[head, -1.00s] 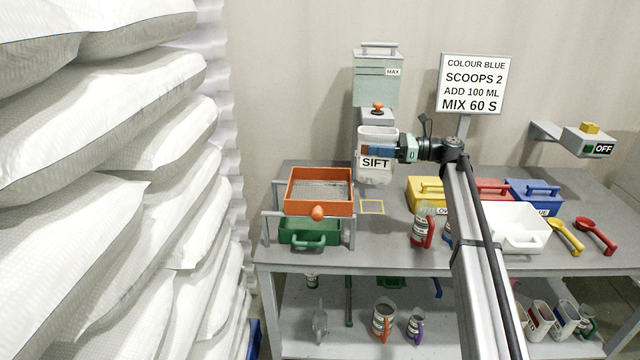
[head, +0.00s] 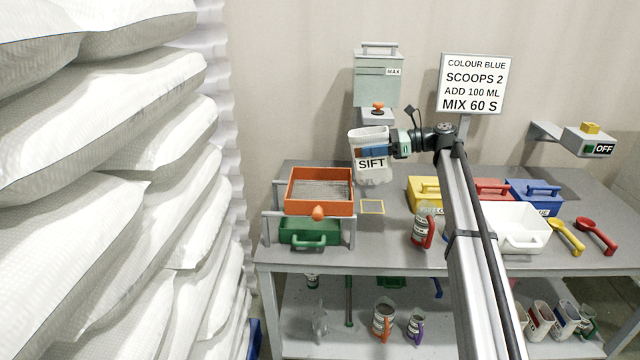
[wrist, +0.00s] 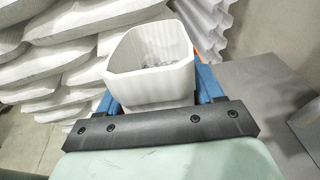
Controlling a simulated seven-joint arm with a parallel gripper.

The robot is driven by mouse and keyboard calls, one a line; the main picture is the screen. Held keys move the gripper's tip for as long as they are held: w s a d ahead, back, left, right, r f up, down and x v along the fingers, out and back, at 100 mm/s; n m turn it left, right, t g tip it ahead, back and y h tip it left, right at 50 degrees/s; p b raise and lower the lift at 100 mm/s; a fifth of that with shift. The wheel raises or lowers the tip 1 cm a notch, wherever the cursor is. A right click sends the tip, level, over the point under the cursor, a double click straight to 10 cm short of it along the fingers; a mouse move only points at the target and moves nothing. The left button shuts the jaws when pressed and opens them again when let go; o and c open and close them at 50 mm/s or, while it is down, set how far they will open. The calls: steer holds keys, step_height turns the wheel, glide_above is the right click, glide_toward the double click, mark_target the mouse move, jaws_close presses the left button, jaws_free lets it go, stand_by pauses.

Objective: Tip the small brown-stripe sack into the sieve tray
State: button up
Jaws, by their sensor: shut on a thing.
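My gripper (head: 374,152) is shut on the small sack (head: 371,175), a pale open-topped bag with a SIFT label, and holds it in the air. The sack leans slightly. In the wrist view its open mouth (wrist: 152,50) shows, with some greyish contents inside, between my blue fingers. A brown stripe is hard to make out behind the fingers. The sieve tray (head: 335,207), orange with a grey mesh floor, stands on a frame at the bench's left end. The sack is to its upper right, apart from it. The mesh looks empty.
A green drawer tray (head: 310,232) sits under the sieve. A grey MAX dispenser (head: 378,80) stands behind the sack. Yellow (head: 424,190), red and blue bins, a white tub (head: 520,230) and scoops fill the right. White sacks (head: 110,110) are stacked at left. A yellow-outlined square (head: 372,207) is bare.

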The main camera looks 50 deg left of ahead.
mark_target(353, 156)
steer(key=shift+s+a+f+t+h, duration=0.3)
steer(key=shift+s+a+t+h, duration=0.4)
steer(key=shift+t+h, duration=0.3)
steer(key=shift+s+a+f+t+h, duration=0.25)
steer(key=shift+s+a+t+h, duration=0.45)
steer(key=shift+h, duration=0.4)
steer(key=shift+a+f+t+h+p, duration=0.3)
steer(key=shift+f+t+h, duration=0.3)
steer(key=shift+f, duration=0.3)
steer(key=shift+s, duration=0.1)
steer(key=shift+s+a+f+t+h+p, duration=0.15)
steer(key=shift+f+t+h+p, duration=0.1)
steer(key=shift+t+h, duration=0.35)
steer(key=shift+s+a+f+t+h+p, duration=0.1)
steer(key=shift+a+f+t+h, duration=0.1)
steer(key=shift+t+h, duration=0.4)
